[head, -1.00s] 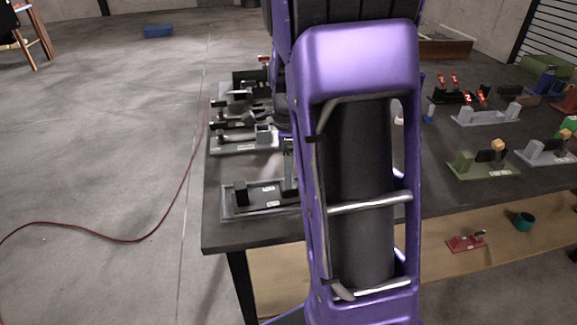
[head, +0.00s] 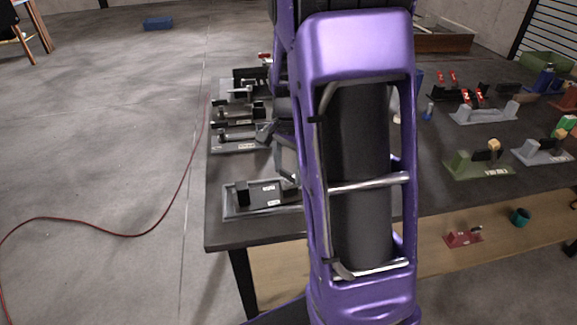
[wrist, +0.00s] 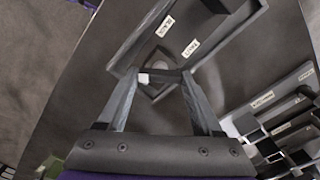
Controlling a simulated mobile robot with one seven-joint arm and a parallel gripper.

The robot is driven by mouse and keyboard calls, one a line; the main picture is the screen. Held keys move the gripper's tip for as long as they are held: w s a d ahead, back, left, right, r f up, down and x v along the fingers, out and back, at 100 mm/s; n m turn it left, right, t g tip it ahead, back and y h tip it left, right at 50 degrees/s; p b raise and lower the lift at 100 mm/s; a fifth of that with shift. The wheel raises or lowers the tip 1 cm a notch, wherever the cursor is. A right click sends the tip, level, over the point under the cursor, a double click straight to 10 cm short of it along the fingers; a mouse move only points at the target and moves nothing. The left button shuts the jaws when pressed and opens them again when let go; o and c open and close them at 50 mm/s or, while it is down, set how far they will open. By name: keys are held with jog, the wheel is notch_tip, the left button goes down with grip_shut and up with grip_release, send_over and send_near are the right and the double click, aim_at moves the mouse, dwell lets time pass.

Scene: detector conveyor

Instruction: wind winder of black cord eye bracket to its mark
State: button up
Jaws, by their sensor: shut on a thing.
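The black cord eye bracket (head: 262,193) is a dark plate in a grey tray-like base with upright black blocks, at the table's near left corner. In the wrist view its base (wrist: 140,42) carries two white labels, one reading BLACK and one that seems to read TAUT. My gripper (wrist: 160,76) has its fingers closed in on a small dark part, the winder (wrist: 160,75), at one end of the base. A small white patch shows by the left fingertip. The winder's mark cannot be made out. In the head view my arm hides the fingertips and that end.
Other grey fixtures (head: 240,137) stand behind on the table's left side. Green and grey fixtures (head: 478,165) stand to the right. A lower wooden shelf holds a red fixture (head: 463,238) and a teal cup (head: 520,217). A red cable (head: 130,235) lies on the floor.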

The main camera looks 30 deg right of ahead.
aim_at(289, 172)
jog(key=shift+n, duration=1.1)
jog(key=o, duration=1.4)
notch_tip(289, 172, up, 18)
jog(key=p, duration=0.3)
jog(key=shift+f, duration=0.25)
